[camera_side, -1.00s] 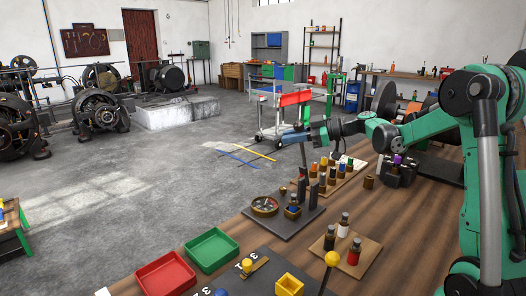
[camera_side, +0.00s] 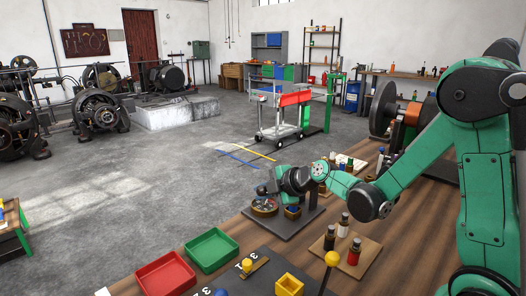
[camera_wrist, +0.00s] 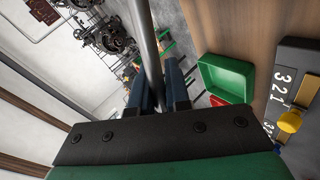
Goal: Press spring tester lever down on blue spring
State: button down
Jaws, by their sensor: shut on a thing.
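My gripper (camera_side: 264,188) is low over the dark base plate (camera_side: 282,232) in the side view. In the wrist view its blue fingers (camera_wrist: 158,90) are shut on a grey metal rod, which I take for the tester lever (camera_wrist: 146,40). The lever cannot be made out in the side view, where my gripper and wrist cover that area. A round dish (camera_side: 265,209) stands on the plate just under my gripper. A small brown box with a blue piece in it (camera_side: 292,211), perhaps the blue spring, stands to its right. I cannot tell whether the lever touches a spring.
A green tray (camera_side: 211,250) and a red tray (camera_side: 164,276) lie at the front left. A wooden board (camera_side: 345,250) with several bottles is at the front right. A yellow-knobbed post (camera_side: 332,259) and a yellow box (camera_side: 289,285) stand near the front edge.

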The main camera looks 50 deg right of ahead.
jog(key=shift+a+f+n+h, duration=0.15)
jog(key=shift+f+n+h, duration=0.2)
jog(key=shift+f, duration=0.5)
jog(key=shift+a+f+n+h, duration=0.1)
jog(key=shift+f+n+h, duration=0.25)
jog(key=shift+f, duration=0.5)
jog(key=c, duration=0.9)
grip_release()
jog(key=shift+v, duration=2.75)
